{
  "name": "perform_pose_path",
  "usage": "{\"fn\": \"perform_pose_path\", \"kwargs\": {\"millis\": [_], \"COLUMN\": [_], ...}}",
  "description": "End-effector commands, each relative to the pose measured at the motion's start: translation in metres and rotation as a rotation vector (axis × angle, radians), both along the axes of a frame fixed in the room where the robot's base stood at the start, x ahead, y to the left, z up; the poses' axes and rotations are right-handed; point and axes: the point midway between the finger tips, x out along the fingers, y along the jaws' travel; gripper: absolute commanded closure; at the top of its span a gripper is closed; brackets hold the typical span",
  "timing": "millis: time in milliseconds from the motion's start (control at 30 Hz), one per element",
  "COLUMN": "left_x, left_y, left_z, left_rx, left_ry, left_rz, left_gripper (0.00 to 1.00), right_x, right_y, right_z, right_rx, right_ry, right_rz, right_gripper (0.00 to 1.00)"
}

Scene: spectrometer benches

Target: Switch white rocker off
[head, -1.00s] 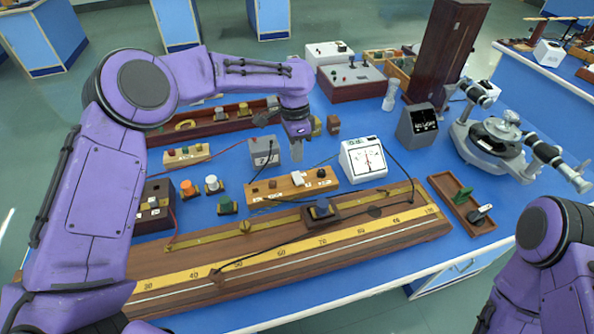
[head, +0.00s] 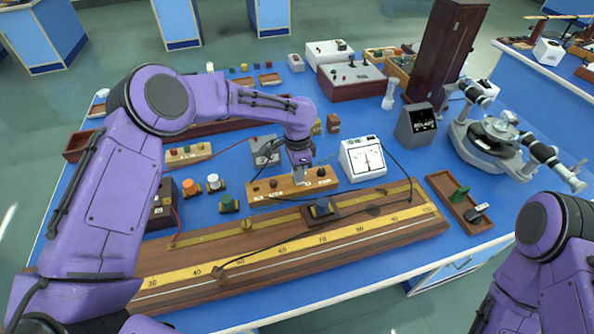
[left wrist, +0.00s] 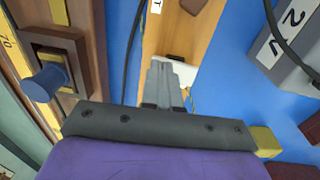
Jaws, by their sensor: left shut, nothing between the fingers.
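The white rocker sits on the wooden switch board (head: 284,186) in the middle of the bench. In the head view my left gripper (head: 299,179) hides it. In the left wrist view a white part of the rocker (left wrist: 187,93) shows beside and behind the fingers, over the board (left wrist: 165,36). My left gripper, also in the left wrist view (left wrist: 168,64), is shut and empty, pointing down at the board. I cannot tell whether it touches the rocker, or which way the rocker is tipped. My right gripper is out of view.
A white meter (head: 362,160) stands just right of the board, and a grey box (head: 264,150) behind it. A long wooden scale with a slider (head: 320,209) lies in front. Dark cables run close by. Orange and white knobs stand to the left.

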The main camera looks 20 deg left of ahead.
Motion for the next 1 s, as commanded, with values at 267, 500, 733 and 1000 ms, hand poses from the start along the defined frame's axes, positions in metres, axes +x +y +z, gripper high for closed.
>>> {"fn": "perform_pose_path", "kwargs": {"millis": [267,500,733,1000], "left_x": [0.003,0.011,0.013,0.011], "left_y": [0.002,0.008,0.009,0.010], "left_z": [0.001,0.004,0.004,0.028], "left_rx": [0.000,0.000,0.000,0.001], "left_ry": [0.001,0.001,0.001,0.001], "left_rz": [0.001,0.001,0.000,0.002], "left_gripper": [1.00,1.00,1.00,1.00], "right_x": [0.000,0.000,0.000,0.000], "right_y": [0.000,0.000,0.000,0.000], "right_z": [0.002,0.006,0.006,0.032], "right_rx": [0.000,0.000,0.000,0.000], "right_ry": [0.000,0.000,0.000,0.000], "right_rz": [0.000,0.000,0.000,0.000], "right_gripper": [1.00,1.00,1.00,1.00]}}
